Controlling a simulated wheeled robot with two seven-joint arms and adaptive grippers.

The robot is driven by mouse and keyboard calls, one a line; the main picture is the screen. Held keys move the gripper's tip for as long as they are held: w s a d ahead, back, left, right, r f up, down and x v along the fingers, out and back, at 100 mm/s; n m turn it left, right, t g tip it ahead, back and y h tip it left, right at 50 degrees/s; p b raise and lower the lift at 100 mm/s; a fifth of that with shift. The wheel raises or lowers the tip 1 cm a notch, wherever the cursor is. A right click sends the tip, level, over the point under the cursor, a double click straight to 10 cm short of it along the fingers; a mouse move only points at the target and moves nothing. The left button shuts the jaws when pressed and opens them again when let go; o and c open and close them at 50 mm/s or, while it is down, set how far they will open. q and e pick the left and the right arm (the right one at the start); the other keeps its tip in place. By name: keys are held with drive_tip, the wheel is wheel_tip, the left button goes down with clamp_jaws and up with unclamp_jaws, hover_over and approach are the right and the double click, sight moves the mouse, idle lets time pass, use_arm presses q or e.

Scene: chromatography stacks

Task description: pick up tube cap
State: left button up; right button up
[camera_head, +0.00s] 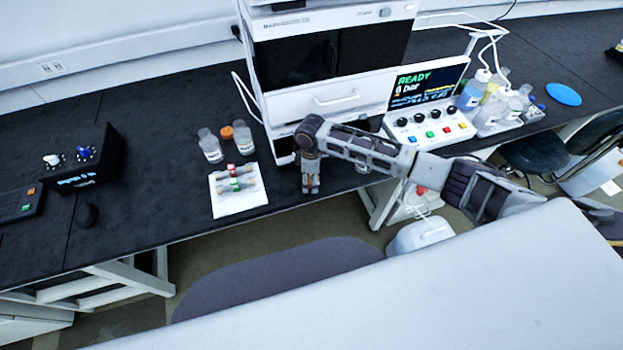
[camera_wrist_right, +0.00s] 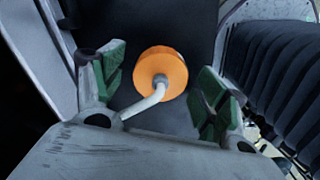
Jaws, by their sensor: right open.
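The tube cap (camera_wrist_right: 160,74) is a round orange cap with a bent pale tube coming out of its middle, seen from above in the right wrist view. My right gripper (camera_wrist_right: 162,88) is open, with one green-padded finger on each side of the cap and a visible gap to both. In the head view my right gripper (camera_head: 311,186) points down at the bench's front edge, in front of the white instrument. It largely hides the cap there. My left gripper is not in view.
The white instrument (camera_head: 335,101) stands close behind my right gripper. A white sheet (camera_head: 228,207) with small columns lies to its left, with clear bottles (camera_head: 210,149) and another orange cap (camera_head: 227,132) behind. A control panel (camera_head: 430,128) stands right.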

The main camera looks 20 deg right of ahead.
drive_tip(key=shift+c, duration=0.5)
drive_tip(key=c, duration=1)
drive_tip(key=shift+c, duration=0.2)
drive_tip(key=shift+r, duration=5)
